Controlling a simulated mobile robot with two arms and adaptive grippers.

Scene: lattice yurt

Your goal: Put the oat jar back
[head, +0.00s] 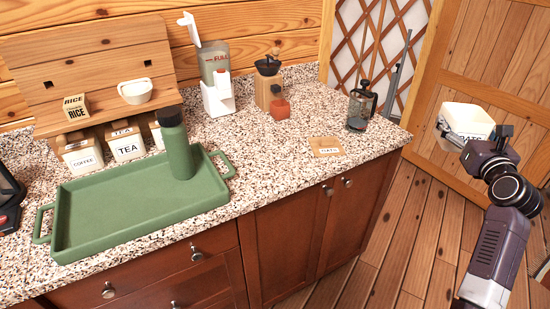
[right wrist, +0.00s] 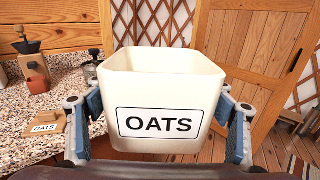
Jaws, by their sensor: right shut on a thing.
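The oat jar is a white, square, open-topped jar labelled OATS (head: 467,119). It is held upright in my right gripper (head: 470,141), to the right of the counter and above the wooden floor. In the right wrist view the jar (right wrist: 160,88) fills the middle, with a blue finger pad against each side. A flat wooden piece with an OATS label (head: 326,147) lies on the counter near its front edge. A wooden shelf (head: 95,60) at the back left has canisters marked COFFEE (head: 82,160) and TEA (head: 126,149) under it. My left gripper is not in view.
A green tray (head: 100,235) with a green bottle (head: 176,145) stands before the canisters. A grinder (head: 268,82), a white dispenser (head: 218,95) and a French press (head: 360,108) stand along the back. The speckled counter (head: 270,165) is clear between tray and wooden piece.

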